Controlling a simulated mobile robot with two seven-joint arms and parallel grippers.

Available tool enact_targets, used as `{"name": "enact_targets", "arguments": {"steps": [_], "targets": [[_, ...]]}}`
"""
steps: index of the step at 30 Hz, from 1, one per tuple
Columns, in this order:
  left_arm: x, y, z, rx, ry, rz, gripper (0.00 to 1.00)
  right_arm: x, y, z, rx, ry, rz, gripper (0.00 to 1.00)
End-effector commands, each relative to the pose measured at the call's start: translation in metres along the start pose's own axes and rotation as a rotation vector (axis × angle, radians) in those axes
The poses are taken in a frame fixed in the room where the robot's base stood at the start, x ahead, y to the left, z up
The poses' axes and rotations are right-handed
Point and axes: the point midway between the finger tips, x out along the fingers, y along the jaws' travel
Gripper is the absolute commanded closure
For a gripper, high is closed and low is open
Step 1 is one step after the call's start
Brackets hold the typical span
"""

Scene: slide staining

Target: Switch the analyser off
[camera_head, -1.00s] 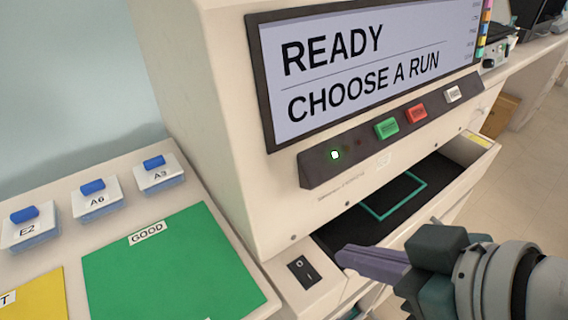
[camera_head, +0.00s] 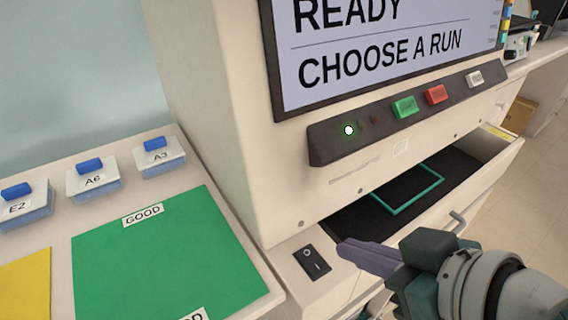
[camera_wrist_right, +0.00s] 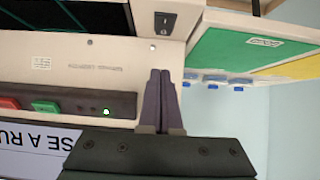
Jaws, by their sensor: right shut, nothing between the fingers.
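The analyser (camera_head: 215,110) is a large cream machine whose screen (camera_head: 385,50) reads "READY / CHOOSE A RUN". A green lamp (camera_head: 348,130) is lit on its dark button strip. A black rocker switch (camera_head: 311,261) sits on a low ledge at its front left corner; it also shows in the right wrist view (camera_wrist_right: 165,23). My right gripper (camera_head: 343,249) is shut and empty, its fingertips just right of the switch and apart from it. In the right wrist view the closed fingers (camera_wrist_right: 160,75) point toward the switch. My left gripper is not in view.
Green (camera_head: 405,107), red (camera_head: 435,94) and white (camera_head: 474,78) buttons line the strip. An open drawer (camera_head: 480,160) with a teal frame lies below, near my right arm.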

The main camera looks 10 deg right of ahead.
Motion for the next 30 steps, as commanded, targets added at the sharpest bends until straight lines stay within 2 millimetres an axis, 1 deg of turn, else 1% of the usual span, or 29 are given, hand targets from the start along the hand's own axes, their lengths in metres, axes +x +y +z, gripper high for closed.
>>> {"name": "enact_targets", "arguments": {"steps": [1, 3, 10, 12, 15, 18, 30], "targets": [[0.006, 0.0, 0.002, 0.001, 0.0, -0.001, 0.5, 0.013, 0.0, 0.002, 0.002, 0.002, 0.0, 1.0], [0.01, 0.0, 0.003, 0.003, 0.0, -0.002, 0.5, 0.029, 0.0, 0.001, 0.002, 0.003, -0.001, 1.0], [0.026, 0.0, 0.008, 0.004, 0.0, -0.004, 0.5, 0.077, 0.0, 0.002, 0.001, 0.001, -0.001, 1.0], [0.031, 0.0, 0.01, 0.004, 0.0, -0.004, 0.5, 0.085, 0.0, 0.013, 0.001, -0.002, 0.0, 1.0], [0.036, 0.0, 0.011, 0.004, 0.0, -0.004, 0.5, 0.094, 0.0, 0.022, 0.001, -0.002, 0.001, 1.0], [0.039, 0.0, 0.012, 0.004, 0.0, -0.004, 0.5, 0.099, 0.001, 0.026, 0.0, -0.001, 0.001, 1.0], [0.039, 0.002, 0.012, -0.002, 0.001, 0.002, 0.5, 0.101, 0.001, 0.029, 0.0, 0.0, 0.001, 1.0]]}}
